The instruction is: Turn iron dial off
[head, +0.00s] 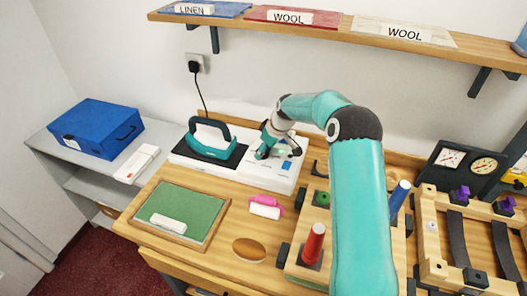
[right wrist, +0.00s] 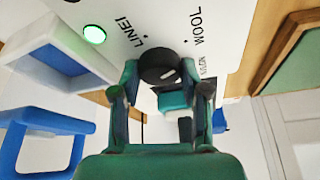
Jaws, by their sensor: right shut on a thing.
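The iron station (head: 215,171) is a white base on the wooden counter against the wall. A teal iron (head: 210,142) rests on its left part. My right gripper (head: 277,153) reaches down onto the station's right part. In the right wrist view, its fingers (right wrist: 160,85) are shut on the black round dial (right wrist: 158,64), one on each side. The dial has a white mark. Labels reading LINEN and WOOL stand around it, and a third is partly hidden. A green lamp (right wrist: 94,35) is lit beside it. In the head view my gripper hides most of the dial.
A red post (head: 314,244) stands near my forearm. A shelf (head: 340,29) runs above.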

